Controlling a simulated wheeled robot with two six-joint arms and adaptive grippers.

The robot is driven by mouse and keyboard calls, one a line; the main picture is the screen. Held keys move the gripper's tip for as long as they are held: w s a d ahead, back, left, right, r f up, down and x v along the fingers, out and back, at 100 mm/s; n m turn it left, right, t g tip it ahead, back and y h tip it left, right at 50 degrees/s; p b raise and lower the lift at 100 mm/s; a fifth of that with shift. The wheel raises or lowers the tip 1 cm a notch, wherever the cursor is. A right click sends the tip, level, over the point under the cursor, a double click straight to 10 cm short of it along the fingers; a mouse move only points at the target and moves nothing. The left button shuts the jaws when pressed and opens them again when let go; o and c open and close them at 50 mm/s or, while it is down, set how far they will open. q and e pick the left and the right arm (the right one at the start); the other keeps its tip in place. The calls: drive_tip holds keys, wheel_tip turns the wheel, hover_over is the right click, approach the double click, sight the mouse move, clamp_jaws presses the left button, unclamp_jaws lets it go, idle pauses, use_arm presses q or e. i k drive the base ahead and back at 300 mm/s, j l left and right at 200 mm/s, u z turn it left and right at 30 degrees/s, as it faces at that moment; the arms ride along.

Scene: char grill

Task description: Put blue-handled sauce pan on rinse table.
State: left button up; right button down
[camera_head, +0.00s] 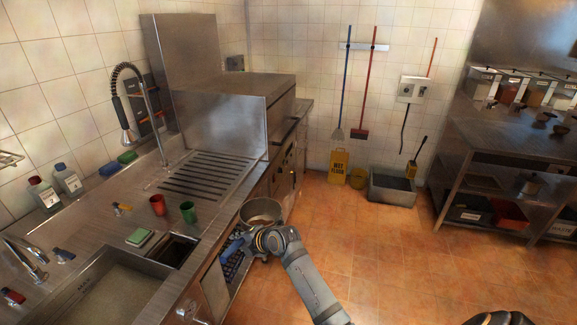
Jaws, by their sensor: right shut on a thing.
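The sauce pan (262,211) is a round steel pan at the front edge of the steel counter, below the slotted drain area. Its blue handle (233,248) points down and left from the pan. My right gripper (254,243) is shut on the handle, and its fingers partly hide the handle and the pan's near side. I cannot tell whether the pan touches the counter edge. The steel counter with sink and sprayer, seemingly the rinse table (105,215), runs along the left wall.
A red cup (157,204) and a green cup (188,211) stand on the counter near the pan. A tall sprayer tap (150,110) rises behind. The orange floor at right is mostly clear.

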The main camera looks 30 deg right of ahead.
sight(216, 182)
drive_tip(key=l+z, duration=0.1)
drive_tip(key=z, duration=0.7)
drive_tip(key=i+l+z, duration=0.1)
drive_tip(key=z, duration=0.75)
drive_tip(key=i+z, duration=0.2)
drive_tip(key=i, duration=0.95)
drive_tip(key=i+z, duration=0.35)
drive_tip(key=i, duration=0.25)
drive_tip(key=i+j+z, duration=0.1)
drive_tip(key=i+z, duration=0.2)
drive_tip(key=i, duration=0.3)
drive_tip(key=i+u, duration=0.15)
drive_tip(key=u, duration=0.25)
drive_tip(key=i+l+u, duration=0.1)
drive_tip(key=u, duration=0.3)
drive_tip(key=i+l+u, duration=0.1)
drive_tip(key=u, duration=0.3)
